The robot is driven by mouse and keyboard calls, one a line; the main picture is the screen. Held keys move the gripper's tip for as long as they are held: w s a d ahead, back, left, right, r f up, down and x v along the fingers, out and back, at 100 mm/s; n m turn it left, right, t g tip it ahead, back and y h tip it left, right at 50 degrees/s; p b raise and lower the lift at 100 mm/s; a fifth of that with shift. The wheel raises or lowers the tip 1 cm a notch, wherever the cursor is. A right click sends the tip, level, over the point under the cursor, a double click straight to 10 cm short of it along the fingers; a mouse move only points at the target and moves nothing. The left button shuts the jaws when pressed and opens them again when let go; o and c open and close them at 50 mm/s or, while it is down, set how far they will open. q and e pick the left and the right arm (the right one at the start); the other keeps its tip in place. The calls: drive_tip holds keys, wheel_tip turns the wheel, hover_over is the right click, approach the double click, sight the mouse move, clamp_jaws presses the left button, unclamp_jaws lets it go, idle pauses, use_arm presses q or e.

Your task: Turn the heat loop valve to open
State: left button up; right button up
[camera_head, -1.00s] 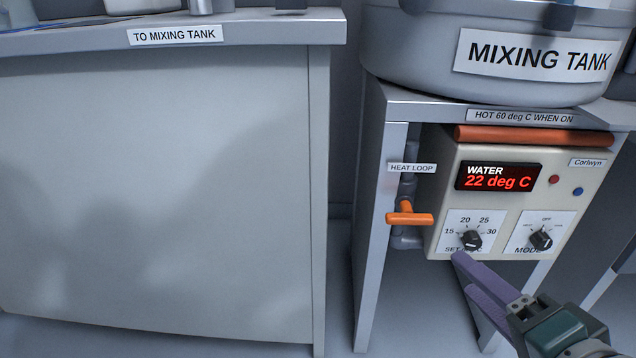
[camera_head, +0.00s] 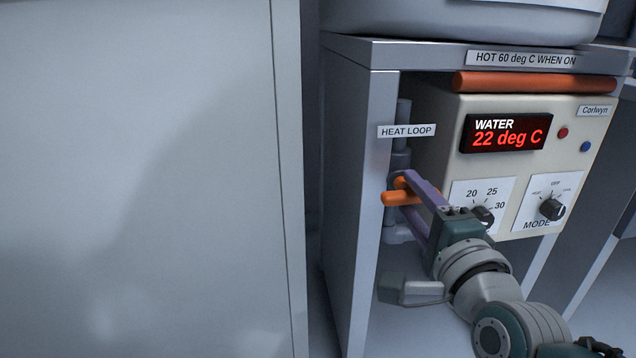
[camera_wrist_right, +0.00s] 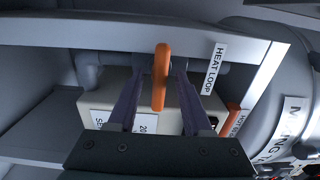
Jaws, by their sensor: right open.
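The heat loop valve has an orange handle (camera_head: 400,197), lying about level across a grey vertical pipe (camera_head: 402,125), under the "HEAT LOOP" label (camera_head: 407,131). My right gripper (camera_head: 414,194) is at the handle with its purple fingers open. In the right wrist view the orange handle (camera_wrist_right: 161,80) lies between the two spread fingers of the gripper (camera_wrist_right: 162,85). I cannot tell whether either finger touches it. The fingers hide part of the handle and pipe in the head view. My left gripper is not in view.
The cream heater box (camera_head: 450,100) stands close right of the valve, with a "22 deg C" water display (camera_head: 506,134) and a mode knob (camera_head: 552,208). The stand's leg (camera_head: 365,200) is close left. A large cabinet (camera_head: 140,180) fills the left.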

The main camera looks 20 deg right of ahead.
drive_tip(key=shift+w+d, duration=0.1)
drive_tip(key=shift+w, duration=0.35)
drive_tip(key=shift+c, duration=0.2)
clamp_jaws()
